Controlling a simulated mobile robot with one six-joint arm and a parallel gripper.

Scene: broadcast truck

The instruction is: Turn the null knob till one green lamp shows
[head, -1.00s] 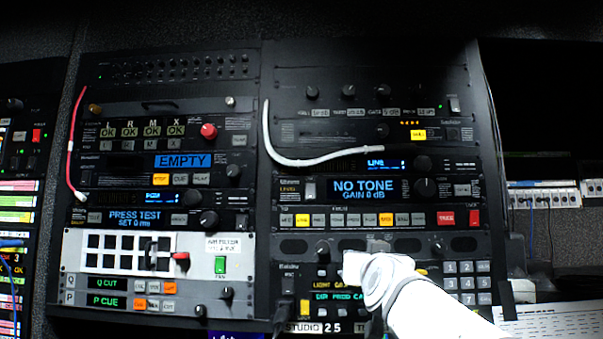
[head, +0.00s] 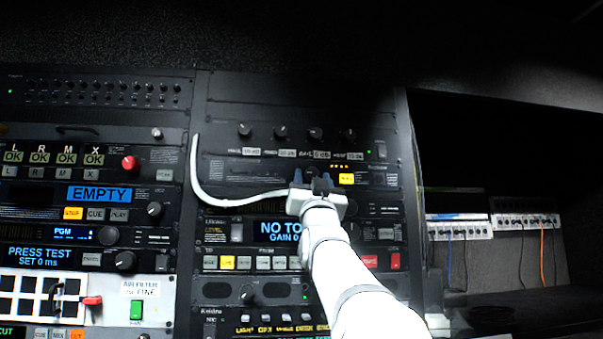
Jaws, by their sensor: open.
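My gripper (head: 312,180) is raised in front of the right-hand rack, its two dark fingertips apart at a narrow panel with a lit yellow button (head: 346,178). Small amber lamps (head: 340,168) show dimly just above that button. I see no green lamp lit in that row. A small dark knob sat on this panel left of the lamps; the fingers now cover that spot, so I cannot tell whether they touch it. The panel lettering is too small to read as null.
A row of small knobs (head: 280,132) lies just above. A white cable (head: 205,195) loops left of my gripper. The NO TONE display (head: 272,228) is below, partly behind my arm.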

